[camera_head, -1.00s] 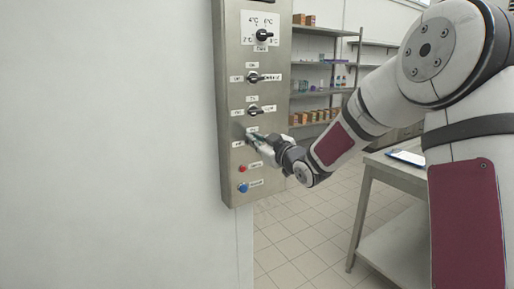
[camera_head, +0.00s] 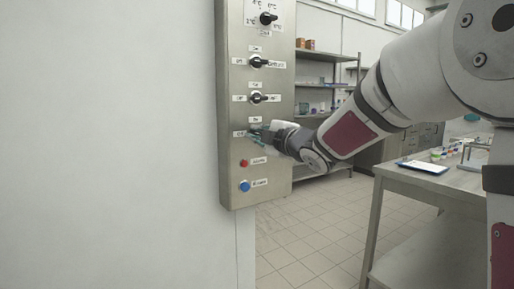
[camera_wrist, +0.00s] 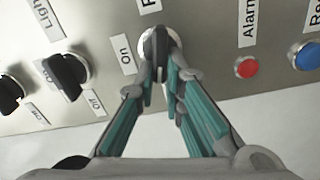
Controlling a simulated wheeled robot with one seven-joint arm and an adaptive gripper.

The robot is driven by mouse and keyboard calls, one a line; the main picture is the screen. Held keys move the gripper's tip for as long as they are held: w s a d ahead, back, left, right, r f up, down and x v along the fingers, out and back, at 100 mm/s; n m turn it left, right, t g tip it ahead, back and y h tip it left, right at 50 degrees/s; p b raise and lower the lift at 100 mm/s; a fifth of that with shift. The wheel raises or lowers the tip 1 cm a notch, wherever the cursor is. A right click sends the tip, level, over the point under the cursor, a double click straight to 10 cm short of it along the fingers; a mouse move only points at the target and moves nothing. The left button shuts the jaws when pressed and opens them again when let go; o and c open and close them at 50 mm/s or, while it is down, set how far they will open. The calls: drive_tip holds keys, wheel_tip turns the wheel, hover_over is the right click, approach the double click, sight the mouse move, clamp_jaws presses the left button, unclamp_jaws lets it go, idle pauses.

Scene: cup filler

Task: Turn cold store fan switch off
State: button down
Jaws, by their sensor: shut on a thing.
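A steel control panel (camera_head: 236,112) on the white wall carries a column of black rotary knobs. My gripper (camera_head: 260,134) is at the lowest knob, just above the red button, and covers most of it in the head view. In the wrist view, my gripper (camera_wrist: 160,68) has its teal-padded fingers shut on the fan switch knob (camera_wrist: 158,42). An "On" label is to the knob's left; its name label is cut off after "F". The fingers hide much of the knob, so I cannot tell its exact angle.
The light knob (camera_wrist: 68,75) is left of my gripper in the wrist view. A red alarm button (camera_wrist: 246,67) and a blue button (camera_wrist: 305,55) are to the right. A steel table (camera_head: 440,183) with a clipboard stands at the right; shelves (camera_head: 325,112) stand behind.

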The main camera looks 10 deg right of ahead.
drive_tip(key=shift+f+n+b, duration=0.35)
drive_tip(key=shift+n+b, duration=0.95)
drive_tip(key=shift+b, duration=0.1)
drive_tip(key=c, duration=1.7)
unclamp_jaws()
drive_tip(key=shift+r, duration=0.1)
drive_tip(key=v, duration=1.2)
